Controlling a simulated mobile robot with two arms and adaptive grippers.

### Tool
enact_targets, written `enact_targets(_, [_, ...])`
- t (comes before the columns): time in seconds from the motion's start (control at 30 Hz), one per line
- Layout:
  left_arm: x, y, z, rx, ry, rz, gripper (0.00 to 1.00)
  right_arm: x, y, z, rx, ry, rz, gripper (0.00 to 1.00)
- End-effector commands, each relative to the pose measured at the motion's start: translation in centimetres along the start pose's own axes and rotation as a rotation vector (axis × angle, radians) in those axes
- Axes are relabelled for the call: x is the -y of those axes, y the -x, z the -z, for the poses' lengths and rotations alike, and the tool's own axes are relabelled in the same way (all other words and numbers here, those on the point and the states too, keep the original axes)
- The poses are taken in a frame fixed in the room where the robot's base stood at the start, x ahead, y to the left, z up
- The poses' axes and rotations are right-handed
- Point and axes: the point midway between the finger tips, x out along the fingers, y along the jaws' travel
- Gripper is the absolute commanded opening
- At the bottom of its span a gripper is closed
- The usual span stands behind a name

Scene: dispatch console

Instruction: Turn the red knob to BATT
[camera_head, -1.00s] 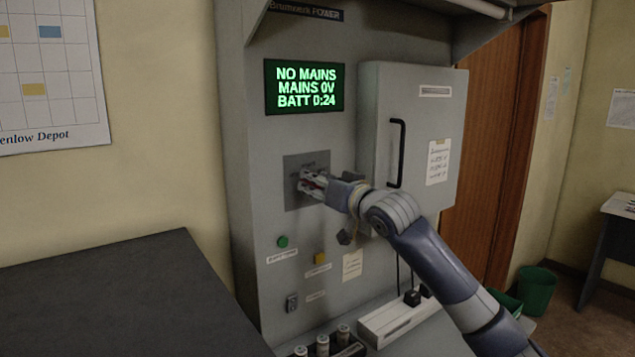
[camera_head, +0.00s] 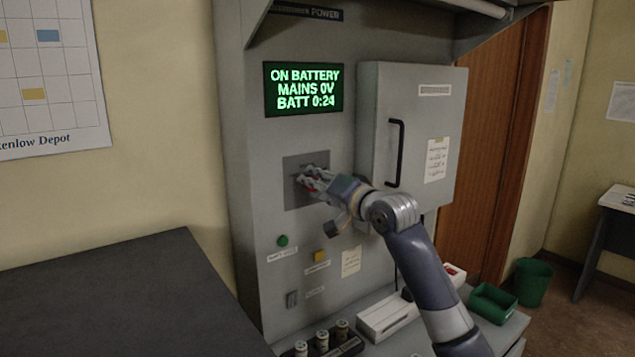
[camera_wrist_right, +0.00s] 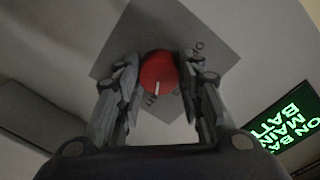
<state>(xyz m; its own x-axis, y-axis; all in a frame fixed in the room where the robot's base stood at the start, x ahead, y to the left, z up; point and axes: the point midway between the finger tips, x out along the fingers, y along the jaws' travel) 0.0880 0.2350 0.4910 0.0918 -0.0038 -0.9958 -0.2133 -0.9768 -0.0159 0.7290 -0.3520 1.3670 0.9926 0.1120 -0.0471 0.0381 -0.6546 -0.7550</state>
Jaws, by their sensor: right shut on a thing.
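The red knob (camera_wrist_right: 158,72) sits on a square grey plate (camera_head: 292,196) on the console panel. In the right wrist view it lies between the two fingers of my right gripper (camera_wrist_right: 160,80), and a white pointer mark shows on its face. My right gripper (camera_head: 311,181) is shut on the knob and hides most of it in the head view. The labels around the knob are mostly covered, so I cannot read them all. The green display (camera_head: 304,89) reads ON BATTERY, MAINS 0V, BATT 0:24. My left gripper is not in view.
A grey cabinet door with a black handle (camera_head: 396,153) stands right of the plate. Below are a green button (camera_head: 282,240), a yellow button (camera_head: 319,256) and a small switch (camera_head: 291,299). Several cylinders (camera_head: 322,340) stand on the ledge. A dark surface (camera_head: 120,300) fills the lower left.

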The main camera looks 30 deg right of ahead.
Motion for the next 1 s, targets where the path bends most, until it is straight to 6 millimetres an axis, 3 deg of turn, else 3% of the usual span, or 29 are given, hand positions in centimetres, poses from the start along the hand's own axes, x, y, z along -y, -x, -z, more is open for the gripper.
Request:
enact_targets(0.4, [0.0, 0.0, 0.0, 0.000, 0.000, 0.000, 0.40, 0.0, 0.0, 0.0, 0.001, -0.011, 0.000, 0.11])
enact_targets(0.43, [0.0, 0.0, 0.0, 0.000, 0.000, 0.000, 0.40, 0.0, 0.0, 0.0, 0.001, -0.011, 0.000, 0.39])
enact_targets(0.5, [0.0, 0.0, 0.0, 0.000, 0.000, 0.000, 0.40, 0.0, 0.0, 0.0, 0.001, -0.010, 0.000, 0.55])
enact_targets(0.87, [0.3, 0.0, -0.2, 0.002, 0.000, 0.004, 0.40, 0.0, 0.1, 0.0, 0.000, -0.009, 0.001, 0.55])
enact_targets(1.0, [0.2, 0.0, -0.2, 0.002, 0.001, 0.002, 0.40, 0.0, 1.1, 0.1, -0.002, -0.009, 0.002, 0.55])
